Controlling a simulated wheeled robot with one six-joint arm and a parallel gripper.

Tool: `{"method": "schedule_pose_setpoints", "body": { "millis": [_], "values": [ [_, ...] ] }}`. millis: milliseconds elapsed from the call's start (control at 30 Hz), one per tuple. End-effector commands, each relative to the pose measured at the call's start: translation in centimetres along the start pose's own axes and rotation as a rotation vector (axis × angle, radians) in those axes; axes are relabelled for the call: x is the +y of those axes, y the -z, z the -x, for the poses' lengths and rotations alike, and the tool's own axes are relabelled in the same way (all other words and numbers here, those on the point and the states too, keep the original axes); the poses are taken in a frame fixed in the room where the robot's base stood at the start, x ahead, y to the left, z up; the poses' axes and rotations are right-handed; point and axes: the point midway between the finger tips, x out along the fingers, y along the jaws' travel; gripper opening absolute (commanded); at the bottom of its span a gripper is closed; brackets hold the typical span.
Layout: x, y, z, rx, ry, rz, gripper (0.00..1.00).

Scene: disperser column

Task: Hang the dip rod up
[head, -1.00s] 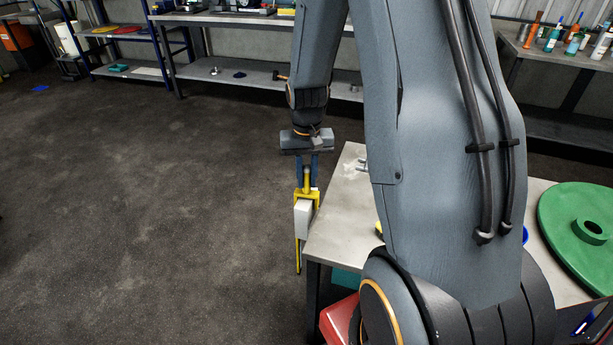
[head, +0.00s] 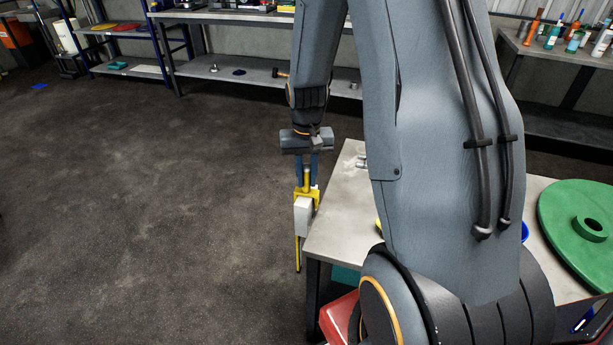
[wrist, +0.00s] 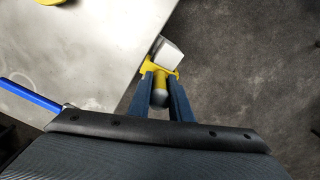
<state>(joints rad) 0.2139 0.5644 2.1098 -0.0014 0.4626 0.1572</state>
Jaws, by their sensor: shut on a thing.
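The yellow dip rod (head: 298,255) hangs roughly upright just off the left edge of the grey table (head: 325,225), over the floor. My gripper (head: 307,185) points down and is shut on its upper end. In the wrist view my gripper (wrist: 161,80) has the rod's yellow handle (wrist: 160,83) with a grey rounded end between its two blue fingers. A yellow crosspiece (wrist: 170,67) lies just beyond the fingertips. A white block (head: 303,217) is right below it, close to the table edge, and also shows in the wrist view (wrist: 169,50). I cannot tell whether rod and block are joined or only touching.
A green disc (head: 575,222) lies on the table at the right. A red box (head: 338,320) is low beside the table. In the wrist view a blue bar (wrist: 30,95) lies at the left. Open floor (head: 150,200) fills the left; shelves stand behind.

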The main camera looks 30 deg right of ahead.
Motion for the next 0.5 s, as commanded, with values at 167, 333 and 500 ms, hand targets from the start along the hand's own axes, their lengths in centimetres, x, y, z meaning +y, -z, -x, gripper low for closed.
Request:
{"method": "schedule_pose_setpoints", "body": {
  "millis": [167, 333, 500],
  "values": [
    [0.00, 0.02, -0.01, 0.001, 0.000, 0.000, 0.40],
    [0.00, 0.01, -0.02, 0.000, 0.000, 0.000, 0.40],
    [0.00, 0.03, 0.19, 0.001, 0.000, 0.000, 0.40]
  ]
}}
